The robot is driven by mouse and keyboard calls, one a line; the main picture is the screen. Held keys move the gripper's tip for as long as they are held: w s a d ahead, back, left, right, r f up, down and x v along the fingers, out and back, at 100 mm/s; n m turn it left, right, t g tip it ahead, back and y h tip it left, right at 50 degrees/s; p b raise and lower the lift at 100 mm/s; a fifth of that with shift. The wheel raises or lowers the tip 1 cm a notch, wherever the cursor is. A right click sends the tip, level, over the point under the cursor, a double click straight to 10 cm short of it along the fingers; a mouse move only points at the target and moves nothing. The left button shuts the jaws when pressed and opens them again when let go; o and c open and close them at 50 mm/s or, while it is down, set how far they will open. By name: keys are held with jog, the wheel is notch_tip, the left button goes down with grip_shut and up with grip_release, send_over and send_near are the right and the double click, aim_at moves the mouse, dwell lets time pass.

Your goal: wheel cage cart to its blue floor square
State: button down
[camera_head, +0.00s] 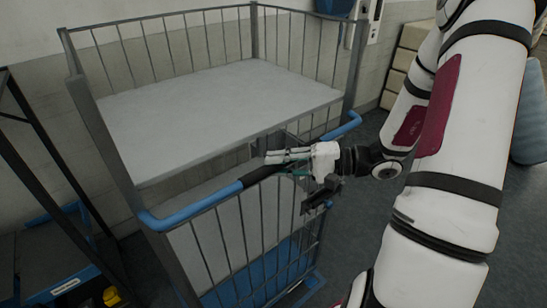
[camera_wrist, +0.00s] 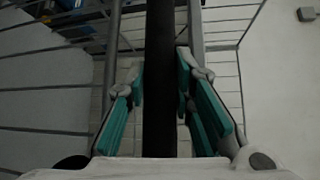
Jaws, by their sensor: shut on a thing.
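The cage cart (camera_head: 210,100) stands in the middle of the head view, with grey wire sides, pale shelves and a blue handle bar (camera_head: 195,207) along its near side. My gripper (camera_head: 275,156) reaches in from the right and is shut on the black grip (camera_head: 262,174) of that bar. In the wrist view the dark grip (camera_wrist: 160,90) runs between my teal-padded fingers. A blue surface (camera_head: 245,280) shows low behind the cart's bars; I cannot tell if it is the cart's base or the floor square. No floor square is clearly visible.
A dark-framed rack (camera_head: 30,120) with blue and yellow parts stands close at the cart's left. A pale wall (camera_head: 140,55) is behind the cart. Beige stacked boxes (camera_head: 402,62) and a blue-grey roll (camera_head: 530,115) are at the right. Dark floor (camera_head: 345,215) shows right of the cart.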

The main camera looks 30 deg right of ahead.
jog(key=shift+s+f, duration=0.1)
jog(key=shift+s, duration=0.2)
jog(key=c, duration=1.4)
grip_release()
jog(key=shift+o, duration=0.2)
jog(key=shift+d, duration=0.1)
jog(key=v, duration=1.2)
